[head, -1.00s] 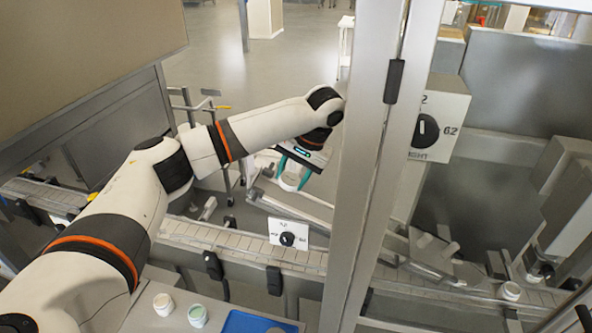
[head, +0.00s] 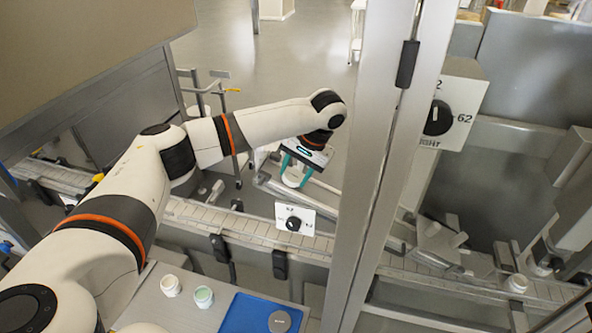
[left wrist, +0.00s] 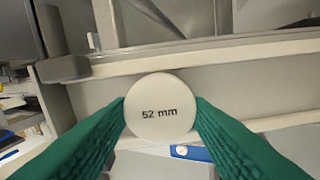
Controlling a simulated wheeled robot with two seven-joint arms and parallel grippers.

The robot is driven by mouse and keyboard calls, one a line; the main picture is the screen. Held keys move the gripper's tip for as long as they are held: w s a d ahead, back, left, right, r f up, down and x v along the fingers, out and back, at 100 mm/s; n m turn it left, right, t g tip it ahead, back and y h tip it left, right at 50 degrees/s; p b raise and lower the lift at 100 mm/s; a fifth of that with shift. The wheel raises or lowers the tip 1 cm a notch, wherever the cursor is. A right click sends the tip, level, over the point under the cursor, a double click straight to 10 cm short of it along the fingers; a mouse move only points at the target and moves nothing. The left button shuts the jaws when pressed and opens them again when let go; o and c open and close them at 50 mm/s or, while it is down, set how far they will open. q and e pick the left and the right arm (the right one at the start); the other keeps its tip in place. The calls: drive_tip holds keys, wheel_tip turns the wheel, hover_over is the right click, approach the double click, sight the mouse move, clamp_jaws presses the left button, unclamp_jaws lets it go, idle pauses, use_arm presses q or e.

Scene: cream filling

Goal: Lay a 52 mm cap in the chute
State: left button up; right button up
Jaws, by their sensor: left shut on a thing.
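My left gripper (head: 297,170) is shut on a round white cap (left wrist: 161,107), its green fingers on either side of the rim. The cap faces the wrist camera and reads "52 mm". In the head view the cap (head: 293,179) shows pale between the fingertips, above the sloping metal chute (head: 330,200) beyond the conveyor. In the left wrist view, a pale channel with raised edges (left wrist: 90,112) runs behind the cap. I cannot tell whether the cap touches it. My right gripper is not in view.
A metal post (head: 375,190) stands right of the gripper. A conveyor (head: 240,225) with a dial plate (head: 294,219) runs in front. Two small tubs (head: 170,286) (head: 204,296) and a blue mat (head: 245,315) with a grey disc (head: 279,321) lie on the near table.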

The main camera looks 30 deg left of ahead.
use_arm(q)
drive_tip(key=o, duration=1)
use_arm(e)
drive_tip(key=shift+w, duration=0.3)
